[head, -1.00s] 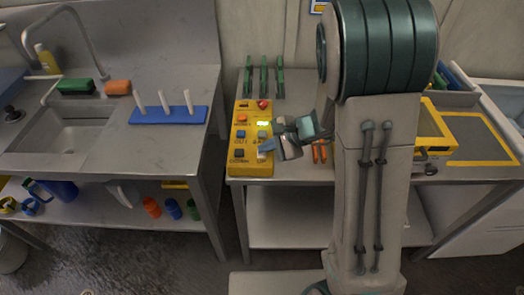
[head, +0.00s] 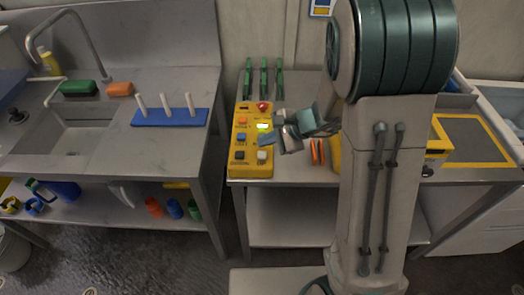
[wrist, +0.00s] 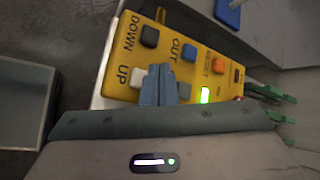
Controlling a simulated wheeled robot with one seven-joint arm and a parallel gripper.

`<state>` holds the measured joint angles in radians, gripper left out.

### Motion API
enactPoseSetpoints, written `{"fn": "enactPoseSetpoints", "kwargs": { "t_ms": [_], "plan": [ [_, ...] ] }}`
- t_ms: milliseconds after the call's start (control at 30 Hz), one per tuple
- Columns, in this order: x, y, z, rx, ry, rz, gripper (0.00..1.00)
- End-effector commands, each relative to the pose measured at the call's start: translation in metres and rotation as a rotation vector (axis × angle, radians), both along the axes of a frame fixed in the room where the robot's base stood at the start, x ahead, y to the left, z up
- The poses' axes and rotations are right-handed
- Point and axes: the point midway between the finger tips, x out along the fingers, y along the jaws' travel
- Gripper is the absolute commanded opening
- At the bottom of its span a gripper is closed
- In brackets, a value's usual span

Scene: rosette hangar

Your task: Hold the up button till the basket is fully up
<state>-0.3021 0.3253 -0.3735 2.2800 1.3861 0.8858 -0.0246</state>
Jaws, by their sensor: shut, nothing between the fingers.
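A yellow control box (head: 240,170) stands on the bench, with a white UP button (head: 262,156) at its front right. In the wrist view the UP button (wrist: 138,77) is beside the fingers and partly covered by them. My gripper (head: 267,140) is shut and empty, its tips over the box just behind the UP button, near the right blue button. In the wrist view my gripper (wrist: 166,86) seems apart from the UP button; its height above the box is unclear. A green light (head: 263,126) is lit. I cannot make out the basket.
A black DOWN button (head: 240,156), a blue OUT button (head: 241,137), an orange RESET button (head: 242,122) and a red knob (head: 263,106) are close by. Green upright holders (head: 264,75) stand behind the box. A yellow-edged thing (head: 437,150) is partly behind my arm.

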Motion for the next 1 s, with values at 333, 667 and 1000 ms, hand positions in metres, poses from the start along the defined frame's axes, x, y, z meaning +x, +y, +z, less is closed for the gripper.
{"fn": "enactPoseSetpoints", "kwargs": {
  "t_ms": [333,667,1000],
  "plan": [
    [0.000,0.000,0.032,0.000,-0.001,0.001,0.00],
    [-0.002,0.000,0.033,-0.002,-0.004,0.010,0.00],
    [-0.072,-0.015,0.088,-0.169,-0.163,0.346,0.00]
  ]
}}
